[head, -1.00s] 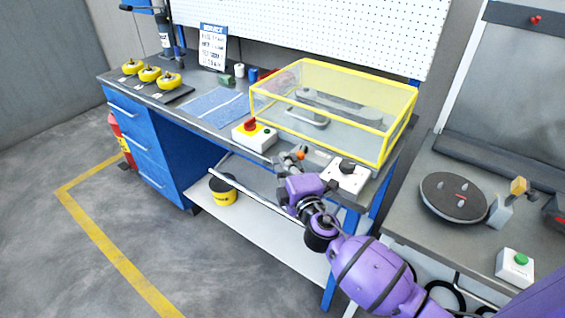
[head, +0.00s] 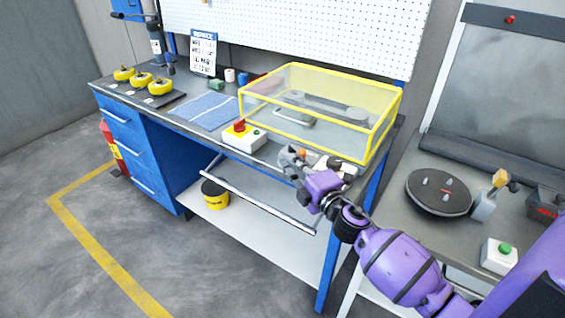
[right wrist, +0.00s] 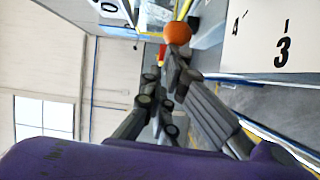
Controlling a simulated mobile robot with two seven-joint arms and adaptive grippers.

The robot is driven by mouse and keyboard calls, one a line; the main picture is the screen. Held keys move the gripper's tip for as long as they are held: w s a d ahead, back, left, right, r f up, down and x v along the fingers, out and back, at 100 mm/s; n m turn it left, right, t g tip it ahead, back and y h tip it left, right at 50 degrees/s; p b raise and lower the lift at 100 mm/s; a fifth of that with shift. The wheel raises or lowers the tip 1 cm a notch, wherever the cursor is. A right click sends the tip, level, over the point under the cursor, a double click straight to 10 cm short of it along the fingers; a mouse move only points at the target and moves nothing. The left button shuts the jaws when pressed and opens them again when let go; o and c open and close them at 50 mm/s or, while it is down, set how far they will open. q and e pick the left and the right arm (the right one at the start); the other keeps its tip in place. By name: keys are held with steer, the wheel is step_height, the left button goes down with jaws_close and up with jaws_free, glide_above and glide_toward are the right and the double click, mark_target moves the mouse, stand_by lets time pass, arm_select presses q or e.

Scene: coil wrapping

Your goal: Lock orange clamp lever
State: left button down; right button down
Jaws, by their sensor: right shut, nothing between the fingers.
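The orange knob (head: 301,153) of the clamp lever shows small at the bench's front edge, under the front of the yellow-framed clear cover. In the right wrist view the orange ball (right wrist: 178,33) sits just beyond my fingertips. The rest of the lever and its clamp are mostly hidden by my gripper. My right gripper (head: 288,157) is shut and empty, right beside the knob. In the right wrist view its fingers (right wrist: 174,68) are together and point at the ball; whether they touch it I cannot tell. My left gripper is not in view.
The yellow-framed cover (head: 310,137) stands behind the knob. A white box with a red button (head: 240,127) is to the left. A white panel marked 3 (right wrist: 275,40) is close to the gripper. A side bench with a round black plate (head: 437,192) is at the right.

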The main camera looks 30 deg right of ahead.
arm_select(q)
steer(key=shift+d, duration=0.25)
arm_select(e)
steer(key=shift+s+d, duration=0.25)
steer(key=shift+d, duration=0.5)
steer(key=shift+s+d, duration=0.25)
steer(key=shift+d, duration=0.5)
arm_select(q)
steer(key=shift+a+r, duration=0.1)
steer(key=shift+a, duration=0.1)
